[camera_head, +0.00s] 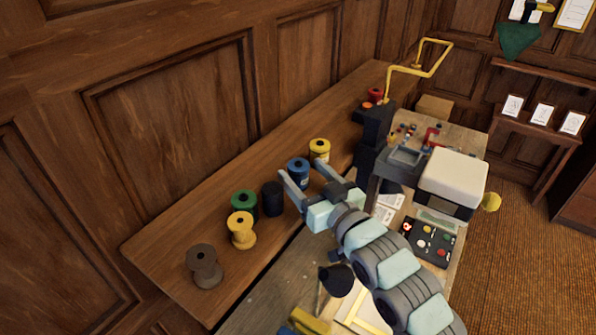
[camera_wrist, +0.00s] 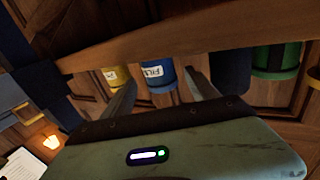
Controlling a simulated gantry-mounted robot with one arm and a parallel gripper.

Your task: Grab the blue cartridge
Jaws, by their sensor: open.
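The blue cartridge (camera_head: 299,171) stands upright on the wooden shelf, between a dark cylinder and a yellow cartridge. My gripper (camera_head: 302,172) is open, its two pale fingers spread toward the blue cartridge in the head view; I cannot tell whether they touch it. In the wrist view the blue cartridge (camera_wrist: 157,73), with a white label, shows between the two open fingertips (camera_wrist: 160,82). Its near side faces the gripper, and nothing is held.
A yellow cartridge (camera_head: 320,150) stands to the right of the blue one. To the left stand a dark cylinder (camera_head: 272,199), a green cartridge (camera_head: 243,203), a yellow spool (camera_head: 241,231) and a brown spool (camera_head: 204,268). The panelled wall rises behind the shelf (camera_head: 165,245).

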